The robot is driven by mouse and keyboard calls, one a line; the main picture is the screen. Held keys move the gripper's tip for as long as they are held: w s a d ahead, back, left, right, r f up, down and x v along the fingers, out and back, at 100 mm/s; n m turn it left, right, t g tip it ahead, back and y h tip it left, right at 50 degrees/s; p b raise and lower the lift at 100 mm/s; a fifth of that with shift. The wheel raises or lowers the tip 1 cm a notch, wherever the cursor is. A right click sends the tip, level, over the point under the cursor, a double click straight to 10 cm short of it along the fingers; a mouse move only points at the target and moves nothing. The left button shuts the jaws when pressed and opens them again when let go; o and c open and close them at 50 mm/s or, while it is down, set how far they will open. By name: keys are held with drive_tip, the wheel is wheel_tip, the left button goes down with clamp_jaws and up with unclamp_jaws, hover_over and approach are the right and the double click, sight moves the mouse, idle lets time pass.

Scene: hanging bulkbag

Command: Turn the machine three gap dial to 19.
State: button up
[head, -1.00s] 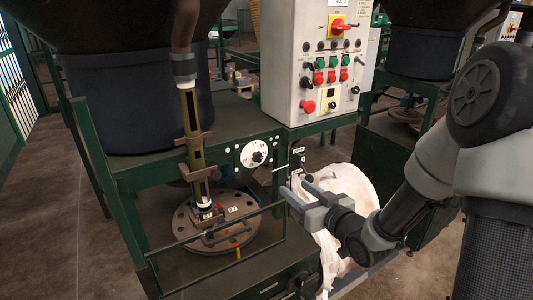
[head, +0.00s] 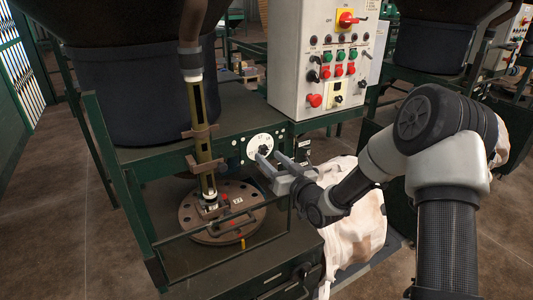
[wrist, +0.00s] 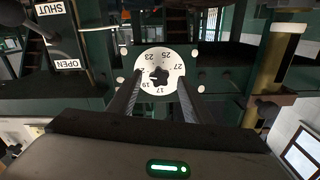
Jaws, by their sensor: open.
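The gap dial is a white round plate (head: 260,146) with a dark lobed knob (wrist: 159,75) at its centre, on the green machine frame. In the wrist view its numbers include 17, 19, 23, 25 and 27, and the picture looks upside down. My gripper (head: 267,157) is open in front of the dial. In the wrist view its two fingers reach toward the lower part of the plate, one on each side of the knob. The knob lies beyond the fingertips, and I cannot tell whether they touch the plate.
A control box (head: 318,60) with buttons and switches stands above right. A vertical olive post (head: 203,130) and a round flanged plate (head: 222,212) are left of the dial. OPEN and SHUT labels (wrist: 66,64) show in the wrist view.

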sight(265, 153)
drive_tip(key=shift+x, duration=1.6)
drive_tip(key=shift+c, duration=0.3)
drive_tip(key=c, duration=1)
drive_tip(key=shift+f, duration=0.1)
